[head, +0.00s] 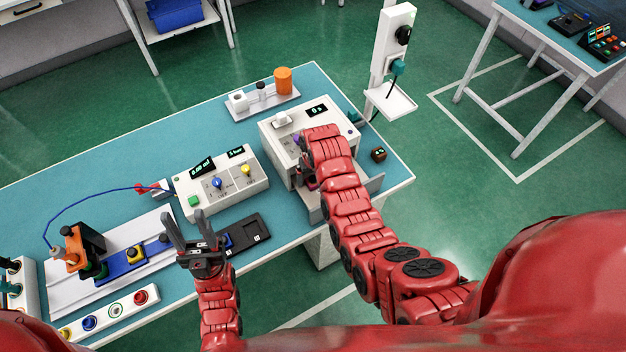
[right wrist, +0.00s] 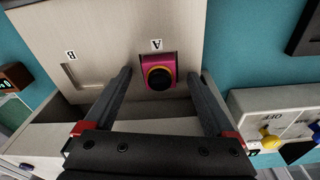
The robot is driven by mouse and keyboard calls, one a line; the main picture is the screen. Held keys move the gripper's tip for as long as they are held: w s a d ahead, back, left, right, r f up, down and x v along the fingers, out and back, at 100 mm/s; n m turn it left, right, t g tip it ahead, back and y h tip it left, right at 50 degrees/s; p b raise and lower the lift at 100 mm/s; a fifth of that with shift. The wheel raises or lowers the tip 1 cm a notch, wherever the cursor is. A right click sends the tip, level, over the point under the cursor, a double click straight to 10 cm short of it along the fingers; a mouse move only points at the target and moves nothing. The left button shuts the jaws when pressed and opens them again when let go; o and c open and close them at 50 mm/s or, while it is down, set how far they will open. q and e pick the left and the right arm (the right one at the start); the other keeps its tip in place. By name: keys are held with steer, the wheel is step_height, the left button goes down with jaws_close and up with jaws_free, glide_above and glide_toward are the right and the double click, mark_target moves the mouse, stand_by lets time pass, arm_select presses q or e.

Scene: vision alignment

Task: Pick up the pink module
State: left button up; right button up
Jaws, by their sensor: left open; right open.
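The pink module (right wrist: 157,73), with a round black centre and yellow ring, sits in the slot marked A on a pale panel in the right wrist view. My right gripper (right wrist: 158,82) is open, with one finger on each side of the module and a gap at both sides. In the head view my right arm covers the module's place at the white machine (head: 278,133). My left gripper (head: 195,229) is open and empty, over the front of the table near a black tray (head: 252,231).
The slot marked B (right wrist: 70,75) looks empty. A grey box with knobs (head: 222,181) stands left of the machine. A rail with coloured modules (head: 135,253) lies at the left, and an orange cylinder (head: 283,80) stands behind. The back left of the table (head: 130,165) is clear.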

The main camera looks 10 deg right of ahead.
jaws_close()
stand_by(0.3)
steer(key=shift+r, duration=0.2)
